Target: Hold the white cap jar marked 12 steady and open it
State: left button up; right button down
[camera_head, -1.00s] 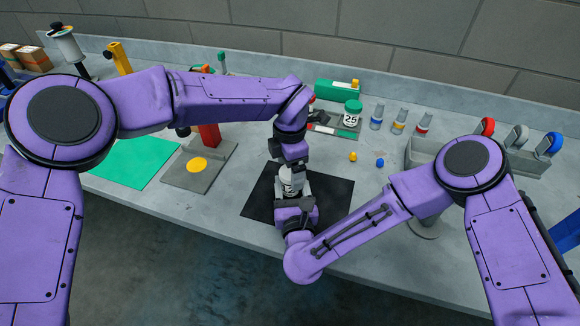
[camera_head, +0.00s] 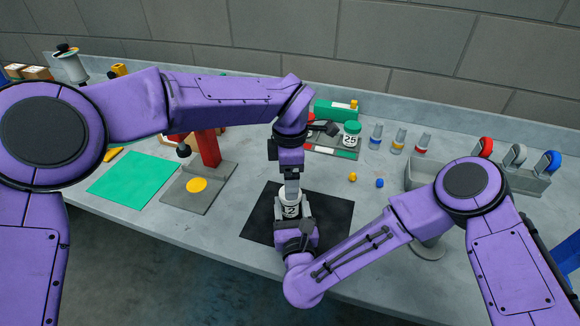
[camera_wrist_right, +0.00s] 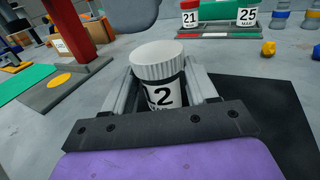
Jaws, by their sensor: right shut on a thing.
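The white cap jar (camera_wrist_right: 166,85) stands upright with its ribbed white cap (camera_wrist_right: 160,60) on. A "2" shows on its black-and-white label, with part of a digit before it. In the head view the jar (camera_head: 291,211) is over the black mat (camera_head: 335,214). My right gripper (camera_head: 293,218) is shut on the jar body from the near side; its fingers flank the jar in the wrist view. My left gripper (camera_head: 291,192) points down just above the cap. The head view does not show its jaw gap, and the wrist view shows nothing gripping the cap.
A green-capped jar marked 25 (camera_head: 351,134) stands on a tray behind, with a jar marked 21 (camera_wrist_right: 190,15) beside it. A red post stand (camera_head: 208,148) and green mat (camera_head: 132,180) are left.

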pick_arm(q)
notch_tip(320, 180, down, 5)
jog(key=shift+r, duration=0.1)
pick_arm(e)
jog(key=shift+f, duration=0.15)
pick_arm(q)
jog(key=c, duration=1.1)
jog(key=shift+n, duration=1.8)
pick_arm(e)
jog(key=shift+d, duration=0.1)
pick_arm(q)
jog(key=o, duration=1)
jog(key=shift+o, duration=0.8)
jog(key=shift+r, duration=0.1)
